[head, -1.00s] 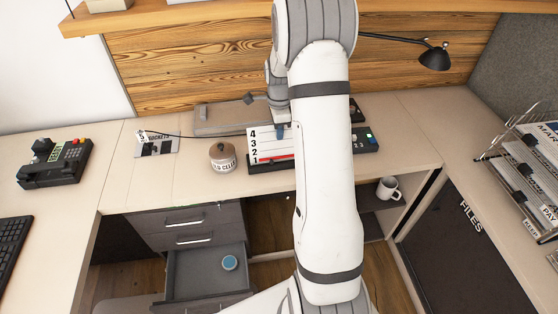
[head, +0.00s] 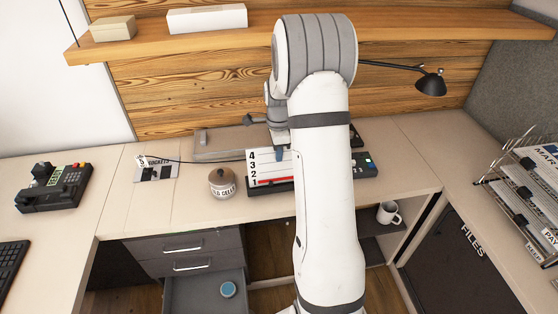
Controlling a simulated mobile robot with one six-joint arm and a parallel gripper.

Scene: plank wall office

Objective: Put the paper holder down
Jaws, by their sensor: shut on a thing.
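The paper holder (head: 268,167), a white upright card numbered 1 to 4 with a red line near its bottom, stands at a black base on the back desk. My gripper (head: 279,154) is at the card's top edge and is shut on it. The fingertips are small and partly hidden. My white arm covers the holder's right side, so I cannot tell whether its underside touches the desk.
A brown lidded pot (head: 222,182) stands close on the left. A grey case (head: 228,143) lies behind. A black device (head: 363,166) is at the right, partly behind my arm. A drawer (head: 203,292) below is open.

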